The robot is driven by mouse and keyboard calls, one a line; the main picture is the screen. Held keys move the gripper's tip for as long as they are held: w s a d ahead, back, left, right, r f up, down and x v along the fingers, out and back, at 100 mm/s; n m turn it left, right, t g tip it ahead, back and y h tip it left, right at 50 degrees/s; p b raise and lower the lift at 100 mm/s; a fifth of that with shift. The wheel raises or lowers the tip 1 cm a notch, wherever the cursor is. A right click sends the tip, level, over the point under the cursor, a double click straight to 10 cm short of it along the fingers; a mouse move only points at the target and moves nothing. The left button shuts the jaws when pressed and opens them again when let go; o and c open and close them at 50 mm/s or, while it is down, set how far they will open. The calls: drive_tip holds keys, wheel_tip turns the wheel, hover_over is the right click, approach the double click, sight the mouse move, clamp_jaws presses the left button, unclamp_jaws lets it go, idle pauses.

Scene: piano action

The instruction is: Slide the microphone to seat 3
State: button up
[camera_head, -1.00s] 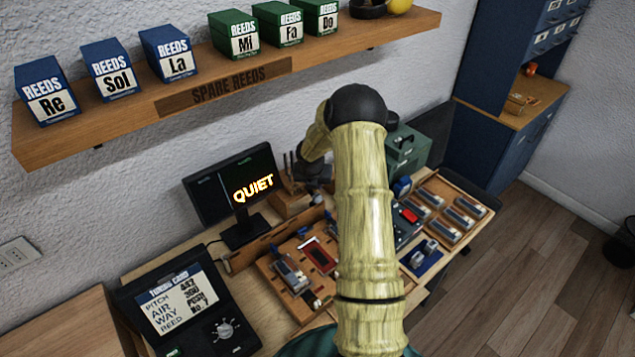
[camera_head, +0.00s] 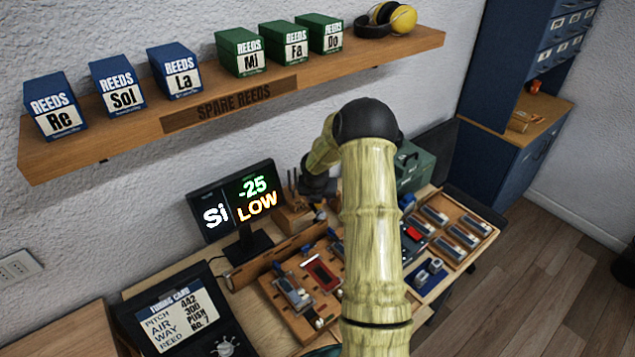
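I cannot make out the microphone for certain; my arm covers part of the bench. A wooden board (camera_head: 276,293) lies in front of the monitor, with a grey metal piece (camera_head: 294,293) and a red-framed dark slot (camera_head: 321,272) on it. A wooden rail (camera_head: 262,264) runs along the board's back edge. Seat 3 cannot be told apart, as no seat numbers are readable. My gripper (camera_head: 319,188) is at the back of the bench, right of the monitor, small and dark. Its fingers are too unclear to show whether they are open or hold anything.
The monitor (camera_head: 238,203) reads "Si -25 LOW". A tuning card case (camera_head: 205,318) stands front left. A wooden tray (camera_head: 484,213) of grey pieces lies right, near a green box (camera_head: 411,168). A shelf (camera_head: 230,99) with reed boxes hangs above.

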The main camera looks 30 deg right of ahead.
drive_tip(key=b+v, duration=0.1)
drive_tip(key=v, duration=1.4)
drive_tip(key=shift+r, duration=0.25)
drive_tip(key=shift+s+a, duration=0.1)
drive_tip(key=s+a+m+y, duration=0.1)
drive_tip(key=s+a+m, duration=0.9)
drive_tip(key=m, duration=0.4)
drive_tip(key=s+a+m+g+y, duration=0.1)
drive_tip(key=s+a+m, duration=0.8)
drive_tip(key=s+m, duration=0.3)
drive_tip(key=f+m, duration=0.1)
drive_tip(key=m, duration=0.1)
drive_tip(key=shift+s+a+m+y+b, duration=0.15)
drive_tip(key=shift+a+m+y+b, duration=0.15)
drive_tip(key=shift+a, duration=0.1)
